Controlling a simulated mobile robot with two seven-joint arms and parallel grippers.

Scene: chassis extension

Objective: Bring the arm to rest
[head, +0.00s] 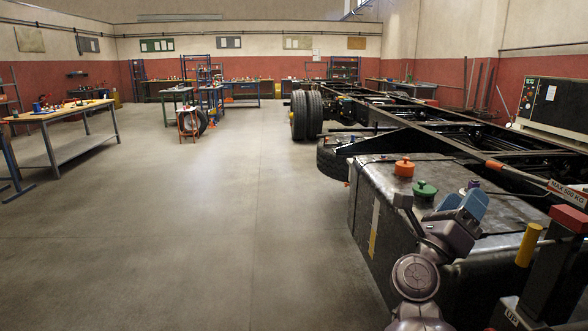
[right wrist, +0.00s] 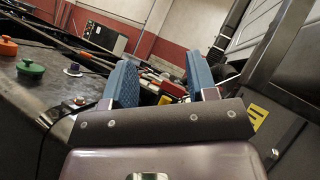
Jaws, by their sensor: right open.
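My right gripper (head: 466,203) shows in the head view at the lower right, above the near top of a dark metal tank (head: 365,222) on the truck chassis. Its blue fingers also show in the right wrist view (right wrist: 158,85), spread apart with nothing between them. My purple-grey right arm rises from the bottom edge of the head view. My left gripper is not in view.
An orange cap (head: 404,167) and a green cap (head: 425,189) sit on the tank top, left of my right gripper. A jack-like stand (head: 555,265) with a yellow cylinder (head: 528,245) stands close on the right.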

